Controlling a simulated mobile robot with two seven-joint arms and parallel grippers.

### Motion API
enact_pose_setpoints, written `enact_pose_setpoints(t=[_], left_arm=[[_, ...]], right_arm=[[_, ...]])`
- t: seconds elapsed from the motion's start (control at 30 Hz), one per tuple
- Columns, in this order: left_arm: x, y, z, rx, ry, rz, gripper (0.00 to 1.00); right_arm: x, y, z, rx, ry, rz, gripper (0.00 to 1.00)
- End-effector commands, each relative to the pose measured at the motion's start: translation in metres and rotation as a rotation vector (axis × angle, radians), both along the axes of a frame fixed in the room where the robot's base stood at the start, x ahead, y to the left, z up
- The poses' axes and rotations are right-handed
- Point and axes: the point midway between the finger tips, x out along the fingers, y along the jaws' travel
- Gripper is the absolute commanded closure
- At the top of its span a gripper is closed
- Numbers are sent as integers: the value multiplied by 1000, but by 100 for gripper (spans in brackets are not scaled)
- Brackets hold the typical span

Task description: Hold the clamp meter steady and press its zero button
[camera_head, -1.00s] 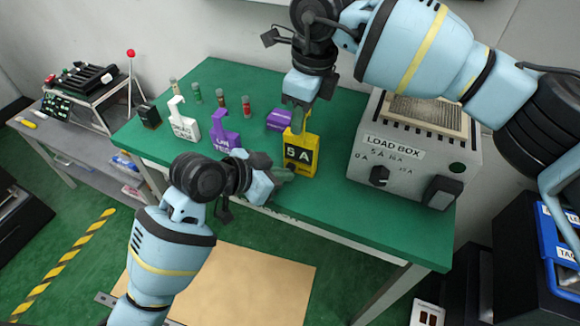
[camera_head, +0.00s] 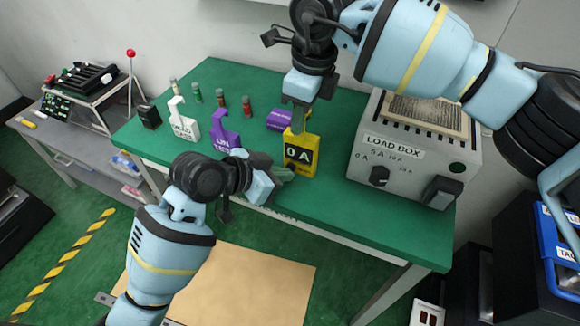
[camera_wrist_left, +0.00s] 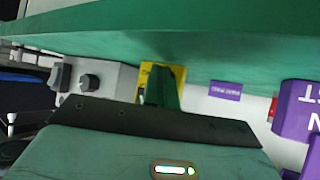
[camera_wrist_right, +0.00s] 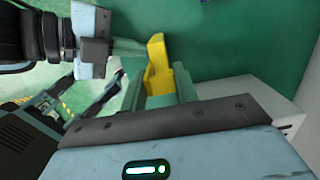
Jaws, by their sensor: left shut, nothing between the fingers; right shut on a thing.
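The yellow clamp meter (camera_head: 301,166) stands upright on the green table, and its black display reads 0 A. My right gripper (camera_head: 299,122) comes from above and is shut on the top of the meter; its fingers also show around the yellow body in the right wrist view (camera_wrist_right: 165,90). My left gripper (camera_head: 284,176) is shut and empty, with its tips at the front left side of the meter. In the left wrist view the closed fingers (camera_wrist_left: 161,88) cover part of the yellow meter (camera_wrist_left: 178,72). The zero button is hidden, and I cannot tell whether the fingertips touch it.
A white clamp-shaped item (camera_head: 182,122) and a purple one (camera_head: 223,134) stand to the left. A purple block (camera_head: 282,119) lies behind the yellow meter. The grey load box (camera_head: 414,150) with a knob stands to the right. Several small vials (camera_head: 221,98) stand at the back left.

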Motion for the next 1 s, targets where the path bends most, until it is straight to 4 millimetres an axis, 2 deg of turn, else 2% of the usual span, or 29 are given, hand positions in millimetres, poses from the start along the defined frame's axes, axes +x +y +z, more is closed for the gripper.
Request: enact_pose_setpoints(t=[0.23,0.6,1.0], left_arm=[[-11,5,0,1,0,-1,100],[-13,6,0,0,1,-1,100],[-44,18,-1,2,1,-1,100]], right_arm=[[0,0,-1,-2,2,1,98],[0,0,-1,-1,2,0,98],[0,0,-1,-1,2,0,98]])
